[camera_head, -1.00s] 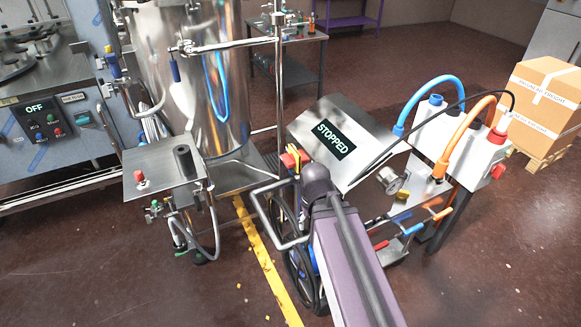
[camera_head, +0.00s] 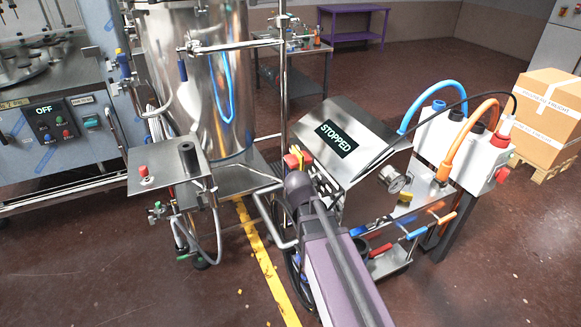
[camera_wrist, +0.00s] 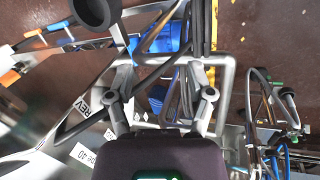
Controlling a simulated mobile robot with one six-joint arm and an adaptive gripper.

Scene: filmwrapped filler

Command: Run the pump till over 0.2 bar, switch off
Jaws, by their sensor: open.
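The pump cart's sloped steel console (camera_head: 365,128) carries a display (camera_head: 337,139) reading STOPPED. A red and yellow switch (camera_head: 296,159) is on the console's left side, with a row of small dark controls (camera_head: 325,184) beside it, partly behind my arm. A round gauge (camera_head: 394,179) faces away to the right; its reading is not legible. My gripper (camera_wrist: 160,65) is open and empty in the wrist view, its fingers apart over a bent metal tube (camera_wrist: 225,75) and a blue part (camera_wrist: 155,35). In the head view my arm hides it in front of the console.
Blue and orange hoses (camera_head: 468,135) arch over the cart's right. A filling machine panel (camera_head: 52,121) reading OFF stands left. A steel tank (camera_head: 200,80) and a small plate with a red button (camera_head: 143,171) stand between. Boxes (camera_head: 548,115) are at far right.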

